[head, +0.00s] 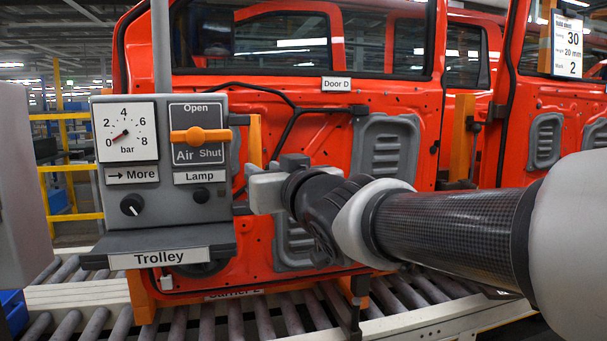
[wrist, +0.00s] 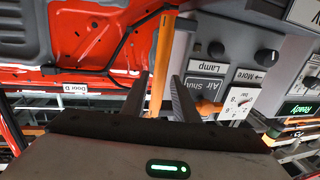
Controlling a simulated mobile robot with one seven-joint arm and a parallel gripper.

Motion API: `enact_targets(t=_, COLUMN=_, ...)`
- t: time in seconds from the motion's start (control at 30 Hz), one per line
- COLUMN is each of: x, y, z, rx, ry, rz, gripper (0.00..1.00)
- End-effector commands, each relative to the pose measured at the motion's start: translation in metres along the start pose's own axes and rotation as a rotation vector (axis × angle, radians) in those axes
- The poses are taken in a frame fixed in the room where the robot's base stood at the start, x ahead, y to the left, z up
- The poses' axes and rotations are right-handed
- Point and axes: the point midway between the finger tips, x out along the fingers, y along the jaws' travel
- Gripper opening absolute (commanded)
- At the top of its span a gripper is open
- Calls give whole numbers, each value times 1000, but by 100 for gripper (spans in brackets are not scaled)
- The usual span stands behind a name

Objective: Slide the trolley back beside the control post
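The grey control post (head: 160,215) stands at the left in the head view, with a gauge, an orange Air handle and a front shelf labelled "Trolley" (head: 172,258). I cannot tell for certain which body is the trolley itself. My gripper (head: 254,188) is just right of the post, its fingertips hard to make out there. In the wrist view my gripper (wrist: 162,86) is open. An upright orange bar (wrist: 162,60) shows between its fingers, with a gap on both sides; I cannot tell its depth. The bar also shows beside the post in the head view (head: 255,140).
An orange car door marked "Door D" (head: 336,84) stands close behind my gripper, above a roller conveyor (head: 265,315). Another orange door (head: 545,120) is at the right. A grey panel edge (head: 22,190) is at the far left. A lit "Ready" sign (wrist: 297,110) shows in the wrist view.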

Motion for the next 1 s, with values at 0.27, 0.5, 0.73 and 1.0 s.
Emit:
enact_targets(t=0.27, x=-59, y=-1, z=-2, rx=1, ry=3, rz=-2, gripper=27)
enact_targets(t=0.5, x=-78, y=0, z=0, rx=1, ry=1, rz=-1, gripper=27)
enact_targets(t=0.73, x=-79, y=0, z=0, rx=1, ry=0, rz=0, gripper=27)
enact_targets(t=1.0, x=-91, y=34, z=26, rx=3, ry=-102, rz=110, gripper=27)
